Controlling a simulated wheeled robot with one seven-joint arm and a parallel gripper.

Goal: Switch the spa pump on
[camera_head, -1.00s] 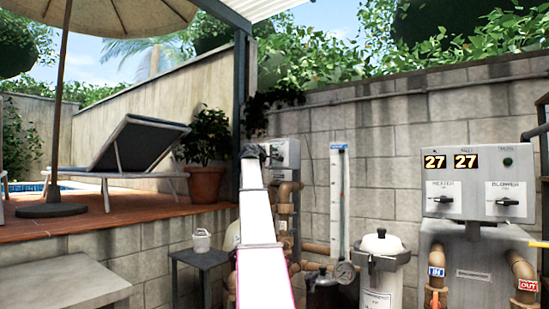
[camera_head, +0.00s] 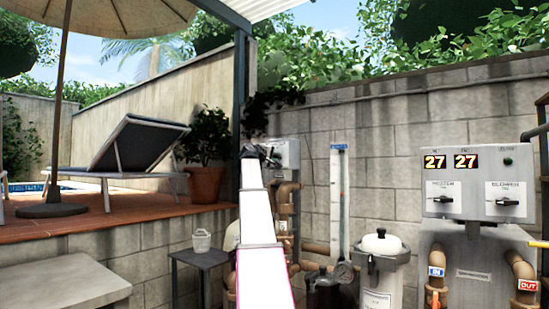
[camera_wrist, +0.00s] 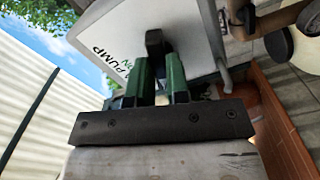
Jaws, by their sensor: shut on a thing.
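The pump switch box (camera_wrist: 192,28) is pale grey and marked PUMP, with ON in green, in the wrist view. A dark switch handle (camera_wrist: 154,40) stands out from its face. My gripper (camera_wrist: 158,72) has green fingers and is shut on the handle. In the head view the same box (camera_head: 291,153) is on the block wall, with my dark gripper (camera_head: 264,154) at its left side. My white arm hides what lies below it. The handle cannot be made out in the head view.
A heater and blower panel (camera_head: 475,165) with two knobs and displays reading 27 stands at the right. A white-lidded filter canister (camera_head: 381,262), a gauge tube (camera_head: 339,200) and brown pipes are right of my arm.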

